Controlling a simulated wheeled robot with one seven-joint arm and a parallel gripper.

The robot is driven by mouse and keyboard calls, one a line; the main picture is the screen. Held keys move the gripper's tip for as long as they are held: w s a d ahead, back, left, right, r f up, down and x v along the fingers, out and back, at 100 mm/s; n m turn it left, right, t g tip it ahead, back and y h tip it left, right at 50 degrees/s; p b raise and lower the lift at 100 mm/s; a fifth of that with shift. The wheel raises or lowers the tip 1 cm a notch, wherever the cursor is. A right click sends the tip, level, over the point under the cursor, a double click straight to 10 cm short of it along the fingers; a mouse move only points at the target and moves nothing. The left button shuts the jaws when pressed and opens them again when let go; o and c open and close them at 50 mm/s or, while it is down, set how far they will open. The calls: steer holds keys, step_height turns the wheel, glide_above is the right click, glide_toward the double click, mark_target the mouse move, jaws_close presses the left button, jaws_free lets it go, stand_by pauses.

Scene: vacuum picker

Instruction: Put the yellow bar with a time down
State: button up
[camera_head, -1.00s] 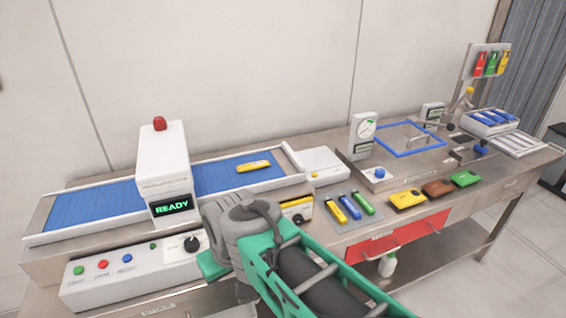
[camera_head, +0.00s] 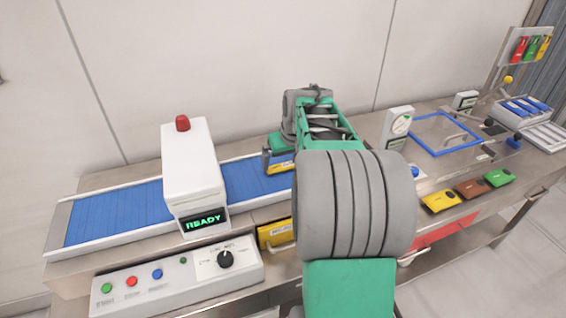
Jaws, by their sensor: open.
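The yellow bar (camera_head: 281,168) lies on the blue conveyor belt (camera_head: 246,181), to the right of the white machine box. Its right end is hidden behind my arm. My gripper (camera_head: 268,159) is open, at the bar's left part in the picture. One dark finger shows just left of the bar; the other finger is hidden. I cannot tell whether the finger touches the bar. Any time printed on the bar is too small to read.
The white box (camera_head: 192,167) over the belt has a red lamp and a screen reading READY. A control panel (camera_head: 180,276) with buttons and a knob is in front. Yellow, brown and green packs (camera_head: 471,189) lie at right. My arm hides the middle of the bench.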

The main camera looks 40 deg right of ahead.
steer(key=shift+x, duration=1.05)
steer(key=shift+r, duration=0.1)
steer(key=c, duration=1.3)
